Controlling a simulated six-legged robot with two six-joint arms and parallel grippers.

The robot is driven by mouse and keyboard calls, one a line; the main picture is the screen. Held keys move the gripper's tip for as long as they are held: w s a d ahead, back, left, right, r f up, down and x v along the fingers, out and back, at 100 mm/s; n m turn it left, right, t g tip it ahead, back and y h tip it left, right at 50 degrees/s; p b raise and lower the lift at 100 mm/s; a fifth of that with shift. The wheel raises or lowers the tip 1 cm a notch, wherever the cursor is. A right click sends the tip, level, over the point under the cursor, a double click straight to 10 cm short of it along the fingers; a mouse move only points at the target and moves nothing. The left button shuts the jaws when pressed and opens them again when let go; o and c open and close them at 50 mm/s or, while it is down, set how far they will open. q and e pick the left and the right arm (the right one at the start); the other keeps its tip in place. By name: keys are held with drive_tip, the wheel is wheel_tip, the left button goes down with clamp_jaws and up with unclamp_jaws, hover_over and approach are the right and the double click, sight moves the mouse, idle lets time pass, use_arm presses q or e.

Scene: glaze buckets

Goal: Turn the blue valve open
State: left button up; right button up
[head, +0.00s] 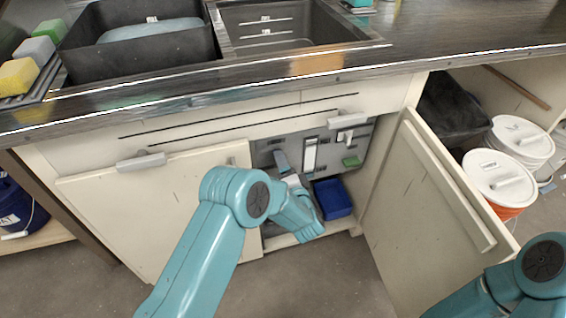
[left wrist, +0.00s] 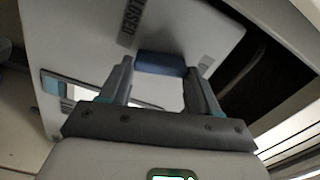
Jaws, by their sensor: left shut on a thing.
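The blue valve handle (left wrist: 161,64) shows in the left wrist view as a dark blue bar in front of a pale panel (left wrist: 195,30). My left gripper (left wrist: 160,76) is shut on it, with one finger on each side. In the head view my left gripper (head: 291,178) reaches into the open cabinet and is partly hidden by my arm. My right gripper is out of view; only part of its arm shows.
The right cabinet door (head: 410,215) stands open and the left door (head: 150,210) borders the opening. A blue bin (head: 333,198) sits inside, close right of my gripper. White-lidded buckets (head: 500,178) stand at the right. The counter edge (head: 270,75) runs above.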

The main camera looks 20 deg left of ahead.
use_arm(q)
drive_tip(key=shift+f+m+p, duration=0.15)
drive_tip(key=shift+m+p, duration=0.2)
drive_tip(key=shift+m, duration=0.95)
drive_tip(key=shift+s, duration=0.1)
drive_tip(key=o, duration=1.1)
drive_tip(key=shift+c, duration=0.2)
drive_tip(key=p+v, duration=0.2)
drive_tip(key=v, duration=1.4)
drive_tip(key=shift+d+p, duration=0.15)
drive_tip(key=shift+p, duration=0.25)
